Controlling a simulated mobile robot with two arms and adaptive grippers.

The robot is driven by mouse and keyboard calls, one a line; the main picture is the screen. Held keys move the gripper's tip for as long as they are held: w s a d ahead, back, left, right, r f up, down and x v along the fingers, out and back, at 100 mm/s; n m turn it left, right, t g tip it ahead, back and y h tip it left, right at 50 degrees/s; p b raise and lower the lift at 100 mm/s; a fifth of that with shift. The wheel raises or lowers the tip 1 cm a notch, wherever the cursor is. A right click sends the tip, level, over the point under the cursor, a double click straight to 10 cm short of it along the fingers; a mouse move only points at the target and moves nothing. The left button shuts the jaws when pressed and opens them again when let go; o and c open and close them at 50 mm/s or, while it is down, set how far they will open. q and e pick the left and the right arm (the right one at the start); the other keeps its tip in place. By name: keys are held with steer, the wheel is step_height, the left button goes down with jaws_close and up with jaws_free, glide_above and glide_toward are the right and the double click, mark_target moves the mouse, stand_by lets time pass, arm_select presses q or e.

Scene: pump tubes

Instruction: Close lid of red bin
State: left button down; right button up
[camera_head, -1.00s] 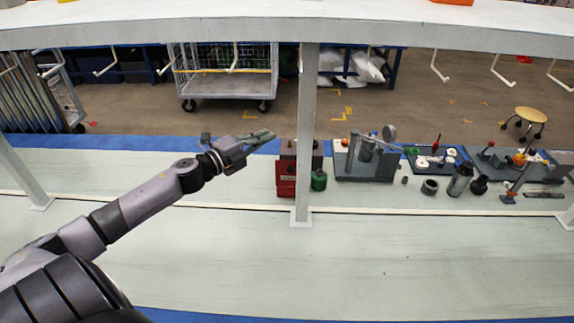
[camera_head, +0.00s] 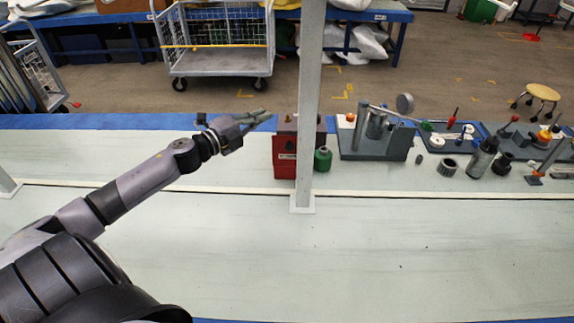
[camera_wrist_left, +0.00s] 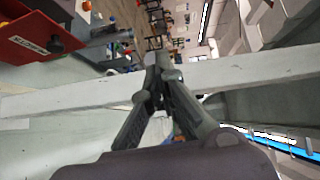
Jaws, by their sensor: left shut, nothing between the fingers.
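The red bin (camera_head: 285,160) stands on the pale bench, partly behind a white post. It is a small red box with a dark top, and the post hides its right part. I cannot tell how its lid stands. In the left wrist view, a red surface with a white label and a dark knob, seemingly the bin (camera_wrist_left: 22,42), shows at the upper left. My left gripper (camera_head: 264,116) is shut and empty, just left of the bin's top and apart from it in the picture. Its fingers meet in the left wrist view (camera_wrist_left: 163,65). My right gripper is not in view.
The white post (camera_head: 310,100) rises in front of the bin. A green container (camera_head: 322,160) stands right beside it. A grey fixture (camera_head: 375,140), loose parts and further fixtures spread to the right. The front of the bench (camera_head: 400,250) is clear.

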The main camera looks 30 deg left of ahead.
arm_select(q)
step_height(320, 180, down, 11)
steer(key=b, duration=1.9)
glide_toward(289, 154)
steer(key=shift+w+d+r, duration=2)
steer(key=shift+d+r, duration=0.05)
steer(key=shift+d, duration=0.45)
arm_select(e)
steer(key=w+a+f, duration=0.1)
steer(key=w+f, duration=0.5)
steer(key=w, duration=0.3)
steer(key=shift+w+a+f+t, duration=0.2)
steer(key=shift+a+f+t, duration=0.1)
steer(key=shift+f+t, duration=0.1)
arm_select(q)
steer(key=shift+w+r+p, duration=0.1)
steer(key=shift+w+p, duration=0.05)
steer(key=shift+p, duration=0.15)
steer(key=shift+w+a, duration=0.1)
steer(key=shift+a, duration=0.05)
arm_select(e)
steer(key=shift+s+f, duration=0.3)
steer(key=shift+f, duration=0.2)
